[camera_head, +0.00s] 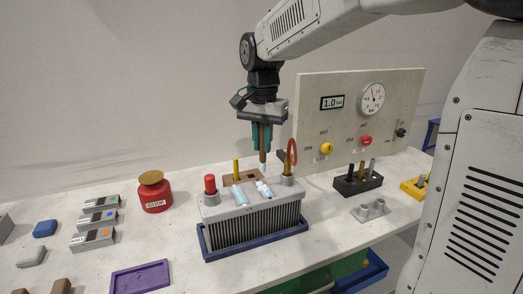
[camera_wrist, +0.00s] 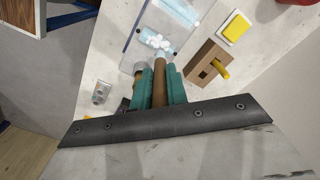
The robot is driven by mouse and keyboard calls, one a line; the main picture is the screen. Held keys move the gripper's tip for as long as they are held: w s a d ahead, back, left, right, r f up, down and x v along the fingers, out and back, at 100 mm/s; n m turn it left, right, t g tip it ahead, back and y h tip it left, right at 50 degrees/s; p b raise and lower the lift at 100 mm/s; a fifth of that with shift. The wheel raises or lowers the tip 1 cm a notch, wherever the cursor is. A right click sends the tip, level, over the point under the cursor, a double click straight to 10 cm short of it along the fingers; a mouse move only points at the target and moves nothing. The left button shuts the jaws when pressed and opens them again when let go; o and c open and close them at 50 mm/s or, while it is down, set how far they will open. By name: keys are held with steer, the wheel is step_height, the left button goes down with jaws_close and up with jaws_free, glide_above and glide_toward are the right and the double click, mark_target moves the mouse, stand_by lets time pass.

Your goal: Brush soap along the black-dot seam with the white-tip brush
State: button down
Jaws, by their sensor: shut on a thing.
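My gripper (camera_head: 262,140) has teal fingers and is shut on a brown-handled brush (camera_head: 263,156), which points down over the grey finned block (camera_head: 250,227). The brush handle also shows between the fingers in the wrist view (camera_wrist: 160,70). White lumps like foam (camera_head: 264,188) lie on the block's top beside pale blue pieces (camera_head: 240,195); the lumps show just past the brush in the wrist view (camera_wrist: 155,40). The brush's tip colour and its contact with the block are not clear. I cannot make out the black-dot seam.
A gauge panel (camera_head: 400,95) rises behind.

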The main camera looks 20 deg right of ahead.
steer(key=shift+r, duration=1.4)
